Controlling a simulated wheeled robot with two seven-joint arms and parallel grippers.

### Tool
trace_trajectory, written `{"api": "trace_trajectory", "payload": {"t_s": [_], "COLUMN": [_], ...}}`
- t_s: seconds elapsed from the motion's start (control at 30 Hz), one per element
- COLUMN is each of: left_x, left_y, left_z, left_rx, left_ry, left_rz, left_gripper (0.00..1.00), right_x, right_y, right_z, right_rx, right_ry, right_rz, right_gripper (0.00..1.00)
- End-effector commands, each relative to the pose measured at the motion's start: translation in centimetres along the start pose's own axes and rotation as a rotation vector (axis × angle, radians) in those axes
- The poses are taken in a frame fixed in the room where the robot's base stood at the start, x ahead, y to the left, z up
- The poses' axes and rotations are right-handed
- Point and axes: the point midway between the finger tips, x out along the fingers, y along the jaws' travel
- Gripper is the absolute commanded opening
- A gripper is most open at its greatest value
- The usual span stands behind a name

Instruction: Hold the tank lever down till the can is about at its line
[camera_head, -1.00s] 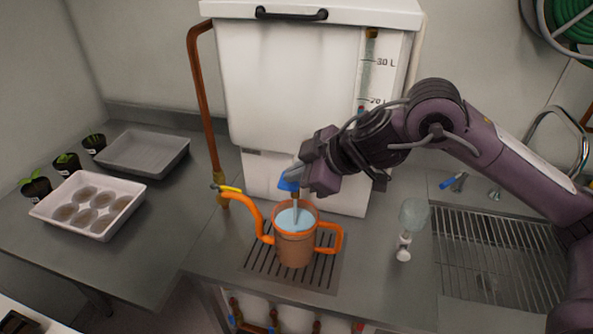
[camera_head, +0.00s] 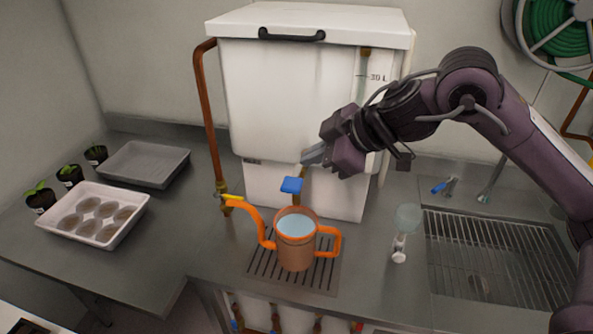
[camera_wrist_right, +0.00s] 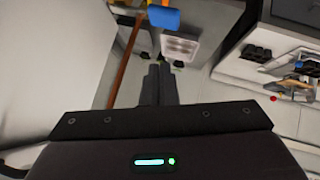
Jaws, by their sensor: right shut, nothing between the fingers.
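The white tank (camera_head: 290,95) stands at the back of the counter. Its blue lever (camera_head: 292,185) shows on the tap at its front; it also shows in the right wrist view (camera_wrist_right: 164,18). The orange can (camera_head: 296,245) stands upright on the drain grate below the tap, with water high inside it. No stream shows between tap and can. Its fill line cannot be made out. My right gripper (camera_head: 306,158) is shut and empty, above the lever and apart from it; its closed fingers show in the right wrist view (camera_wrist_right: 158,84). My left gripper is not in view.
A drain grate (camera_head: 258,268) lies under the can. A glass bulb (camera_head: 408,217) and a sink rack (camera_head: 490,255) are at right. A seedling tray (camera_head: 125,235) and grey tray (camera_head: 150,180) are at left.

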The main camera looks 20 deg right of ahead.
Motion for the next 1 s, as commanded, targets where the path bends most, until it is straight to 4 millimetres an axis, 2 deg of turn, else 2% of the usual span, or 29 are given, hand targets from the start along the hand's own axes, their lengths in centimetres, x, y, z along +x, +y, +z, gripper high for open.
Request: {"api": "trace_trajectory", "payload": {"t_s": [0.1, 0.3, 0.5, 1.0], "left_x": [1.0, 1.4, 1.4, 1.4], "left_y": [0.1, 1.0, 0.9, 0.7], "left_z": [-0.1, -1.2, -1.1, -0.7], "left_rx": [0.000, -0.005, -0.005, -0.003], "left_ry": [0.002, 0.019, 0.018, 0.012], "left_rz": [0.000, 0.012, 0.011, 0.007], "left_gripper": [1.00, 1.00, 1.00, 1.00], "right_x": [-2.2, -4.6, -5.2, -5.1], "right_y": [0.3, 0.7, 0.7, 0.7], "right_z": [0.2, 0.1, 0.1, 0.1], "right_rx": [-0.001, -0.001, 0.000, 0.000], "right_ry": [0.000, 0.000, -0.001, -0.001], "right_rz": [0.004, 0.002, -0.001, -0.001], "right_gripper": [0.00, 0.00, 0.00, 0.00]}}
